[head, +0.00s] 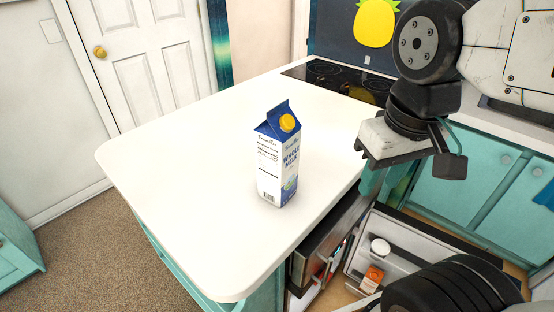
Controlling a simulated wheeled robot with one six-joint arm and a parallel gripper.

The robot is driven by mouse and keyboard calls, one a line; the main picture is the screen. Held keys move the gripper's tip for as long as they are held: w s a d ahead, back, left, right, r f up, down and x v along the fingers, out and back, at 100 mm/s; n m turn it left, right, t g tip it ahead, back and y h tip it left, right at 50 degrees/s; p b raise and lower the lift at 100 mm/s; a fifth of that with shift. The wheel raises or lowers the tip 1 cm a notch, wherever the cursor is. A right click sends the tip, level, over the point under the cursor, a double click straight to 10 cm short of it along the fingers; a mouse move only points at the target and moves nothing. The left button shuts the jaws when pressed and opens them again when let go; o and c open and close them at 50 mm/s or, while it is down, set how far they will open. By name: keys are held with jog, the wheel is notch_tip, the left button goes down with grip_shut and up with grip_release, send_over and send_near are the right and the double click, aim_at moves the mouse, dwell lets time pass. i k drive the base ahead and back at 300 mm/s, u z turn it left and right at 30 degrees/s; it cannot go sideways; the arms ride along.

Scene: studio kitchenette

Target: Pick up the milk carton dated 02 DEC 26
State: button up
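One milk carton (277,160) stands upright on the white countertop (190,165), near the middle of the picture.
A black cooktop (338,80) lies at the counter's far end. Below the counter's right edge a fridge stands open, its door shelf (395,262) holding a white-topped item and an orange container (372,278). Teal cabinets (455,190) are at the right. The counter around the carton is clear.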

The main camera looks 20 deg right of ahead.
aim_at(278, 138)
jog(key=z, duration=2.05)
jog(key=k, duration=1.45)
jog(key=u, duration=1.85)
jog(key=i, duration=0.5)
jog(key=z, duration=0.05)
